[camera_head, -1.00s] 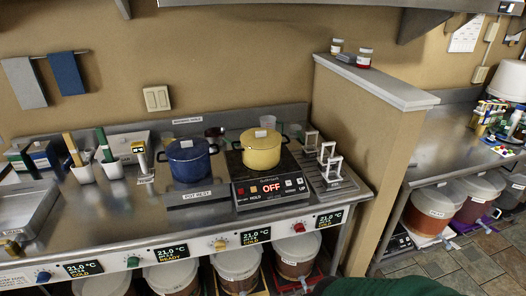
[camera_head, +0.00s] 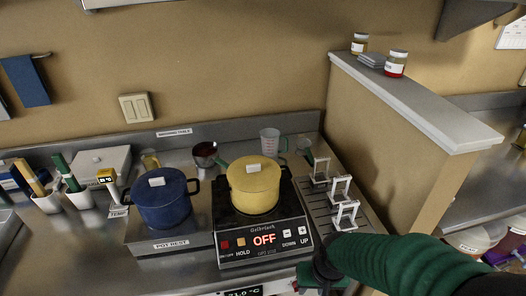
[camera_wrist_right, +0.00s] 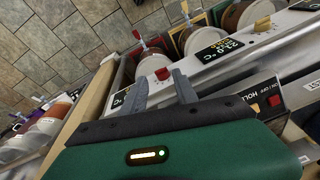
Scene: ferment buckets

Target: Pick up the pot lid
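A yellow pot (camera_head: 254,192) stands on the black induction cooker (camera_head: 265,240), with its yellow lid (camera_head: 254,175) on top and a pale knob. A blue pot (camera_head: 163,208) with a blue lid (camera_head: 158,184) and pale knob stands to its left on the pot rest (camera_head: 172,245). My right gripper (camera_head: 320,270) is at the counter's front edge, right of the cooker's front corner and away from both lids. In the right wrist view its two grey fingers (camera_wrist_right: 160,82) are apart with nothing between them. My left gripper is not in view.
A rack of white frames (camera_head: 342,190) stands right of the cooker, beside a partition wall (camera_head: 400,150) with jars on top. Cups and a small dark pan (camera_head: 205,153) stand behind the pots. Utensil holders (camera_head: 78,199) are at left. In the wrist view, buckets stand below the counter's control strip.

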